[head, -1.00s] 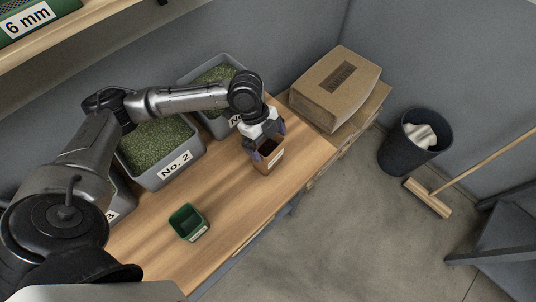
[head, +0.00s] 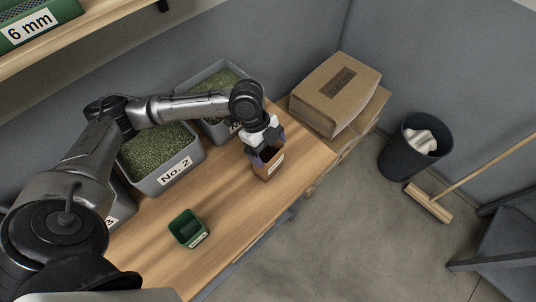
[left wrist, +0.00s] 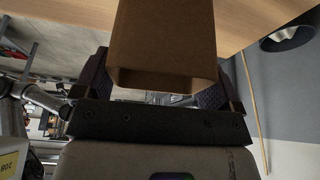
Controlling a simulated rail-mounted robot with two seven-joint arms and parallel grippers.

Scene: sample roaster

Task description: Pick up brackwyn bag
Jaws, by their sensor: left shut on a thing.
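The brackwyn bag (head: 271,169) is an open-topped brown paper bag with a white label on its front; the label text is too small to read. It stands upright at the right part of the wooden bench, and I cannot tell whether it still touches the top. My left gripper (head: 266,150) reaches down over it from behind and is shut on it, with a finger at each side. In the left wrist view, the bag (left wrist: 165,45) fills the space between the dark fingers of the gripper (left wrist: 165,88). My right gripper is not in view.
A small green tray (head: 188,228) stands on the wooden bench (head: 235,205). Grey bins of green beans, one marked No. 2 (head: 172,172), line the wall. A dark waste bin (head: 402,155) and a broom (head: 430,203) are on the floor.

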